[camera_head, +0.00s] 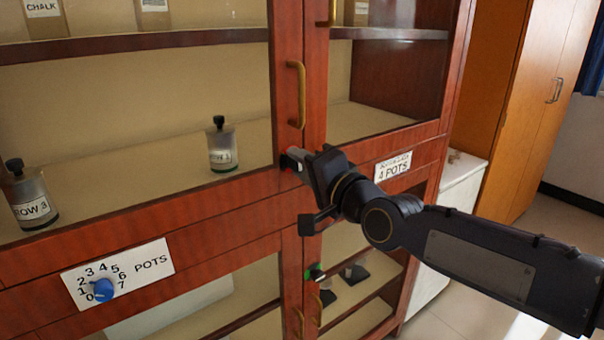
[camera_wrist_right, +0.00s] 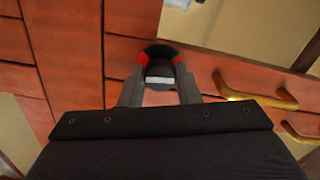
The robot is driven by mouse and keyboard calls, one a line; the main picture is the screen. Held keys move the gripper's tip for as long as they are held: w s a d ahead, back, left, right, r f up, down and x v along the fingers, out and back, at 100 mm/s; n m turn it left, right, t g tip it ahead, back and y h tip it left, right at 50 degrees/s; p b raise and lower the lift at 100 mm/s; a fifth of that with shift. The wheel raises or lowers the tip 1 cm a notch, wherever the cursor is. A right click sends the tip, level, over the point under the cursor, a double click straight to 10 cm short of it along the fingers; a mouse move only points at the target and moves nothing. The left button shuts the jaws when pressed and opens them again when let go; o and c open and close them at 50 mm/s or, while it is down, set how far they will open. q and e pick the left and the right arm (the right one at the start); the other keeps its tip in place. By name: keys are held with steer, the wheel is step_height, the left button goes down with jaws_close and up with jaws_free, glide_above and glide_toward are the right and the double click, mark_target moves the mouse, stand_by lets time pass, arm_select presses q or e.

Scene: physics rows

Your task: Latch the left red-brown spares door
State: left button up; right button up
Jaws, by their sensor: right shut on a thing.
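The left upper red-brown door (camera_head: 288,65) has a glass pane and an upright brass handle (camera_head: 297,95). It appears closed beside the right door, though a small gap cannot be ruled out. A small latch knob with red on it (camera_head: 284,161) sits at the door's lower right corner. My right gripper (camera_head: 297,163) is shut on this knob, partly hiding it. My left gripper is out of view.
Labelled bottles (camera_head: 221,150) stand behind the glass.

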steer(key=shift+m+b, duration=0.45)
steer(key=shift+m, duration=0.35)
steer(key=o, duration=1)
steer(key=shift+c, duration=0.2)
steer(key=b+v, duration=0.7)
steer(key=b, duration=0.6)
steer(key=shift+s+d, duration=0.2)
steer(key=shift+s, duration=0.1)
